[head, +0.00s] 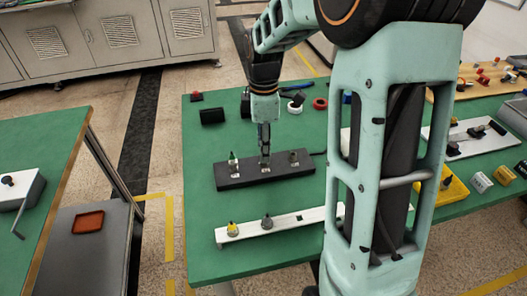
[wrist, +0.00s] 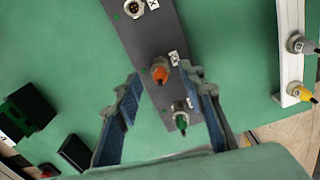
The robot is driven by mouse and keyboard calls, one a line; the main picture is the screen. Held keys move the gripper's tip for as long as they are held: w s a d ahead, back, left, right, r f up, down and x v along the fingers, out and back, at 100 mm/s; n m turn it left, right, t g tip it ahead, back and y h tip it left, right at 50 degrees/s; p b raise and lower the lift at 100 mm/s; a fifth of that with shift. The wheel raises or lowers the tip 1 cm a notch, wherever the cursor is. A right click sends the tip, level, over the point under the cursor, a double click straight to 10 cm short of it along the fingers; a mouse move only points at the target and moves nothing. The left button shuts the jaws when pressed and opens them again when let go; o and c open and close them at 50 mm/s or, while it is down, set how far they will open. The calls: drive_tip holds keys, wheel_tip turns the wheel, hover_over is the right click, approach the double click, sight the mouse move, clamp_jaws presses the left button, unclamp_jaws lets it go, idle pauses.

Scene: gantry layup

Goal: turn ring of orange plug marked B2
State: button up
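The orange plug (wrist: 159,73) stands in the middle position of a dark grey connector bar (wrist: 150,42). White labels sit beside the positions, but I cannot read B2 on them. My gripper (wrist: 161,76) is open, with one blue-padded finger on each side of the orange plug and visible gaps to it. In the head view my gripper (head: 264,150) points down over the middle of the bar (head: 235,182) and mostly hides the orange plug. A green plug (wrist: 180,121) stands at one end of the bar, near the right finger. A bare metal socket (wrist: 133,8) is at the other end.
A white rail (head: 290,222) with a yellow-banded plug (head: 232,229) and a grey one (head: 267,222) lies in front of the bar. A black block (head: 212,116) and cable or tape rolls lie behind. Green tabletop (head: 205,150) is clear left of the bar.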

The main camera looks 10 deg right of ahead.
drive_tip(key=shift+f, duration=0.85)
drive_tip(key=shift+c, duration=0.4)
clamp_jaws()
